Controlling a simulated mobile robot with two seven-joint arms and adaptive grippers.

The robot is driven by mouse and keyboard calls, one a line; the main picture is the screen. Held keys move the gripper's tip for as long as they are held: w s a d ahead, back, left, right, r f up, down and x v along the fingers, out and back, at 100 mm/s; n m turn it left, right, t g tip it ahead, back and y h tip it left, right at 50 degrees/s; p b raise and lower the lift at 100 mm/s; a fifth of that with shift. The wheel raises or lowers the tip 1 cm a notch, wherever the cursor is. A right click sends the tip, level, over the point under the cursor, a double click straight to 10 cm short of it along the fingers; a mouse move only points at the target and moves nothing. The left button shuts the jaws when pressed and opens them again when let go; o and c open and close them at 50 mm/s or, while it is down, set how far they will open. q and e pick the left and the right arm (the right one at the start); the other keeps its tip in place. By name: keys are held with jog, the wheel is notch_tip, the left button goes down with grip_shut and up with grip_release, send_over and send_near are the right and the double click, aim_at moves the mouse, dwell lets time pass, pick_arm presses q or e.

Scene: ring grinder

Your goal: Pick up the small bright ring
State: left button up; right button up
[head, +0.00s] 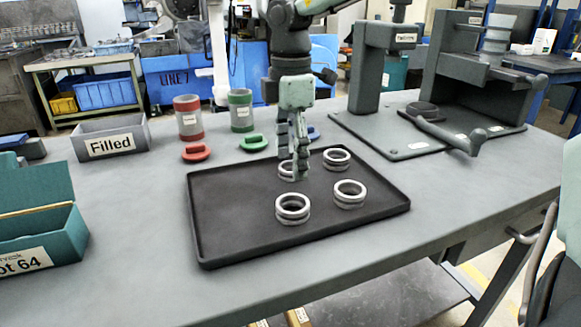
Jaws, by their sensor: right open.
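Several bright silvery rings lie on the black tray (235,240) on the grey table. One is the front ring (292,209), one the right ring (349,194), one the back ring (336,159). Another ring (285,172) is partly hidden behind my right gripper (297,176). They look close in size, so I cannot tell which is the small one. My right gripper is open and points down over the tray, its fingers at or just in front of the partly hidden ring. I cannot tell whether they touch it. My left gripper is not in view.
A red-banded container (188,120) and a green-banded container (241,112) stand behind the tray, with a red lid (196,152) and green lid (253,142). A "Filled" bin (111,141) and teal box (45,232) are left. A grey lever machine (470,75) stands back right.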

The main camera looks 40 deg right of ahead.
jog(key=shift+f, duration=0.5)
jog(key=c, duration=1.3)
jog(key=shift+r, duration=0.1)
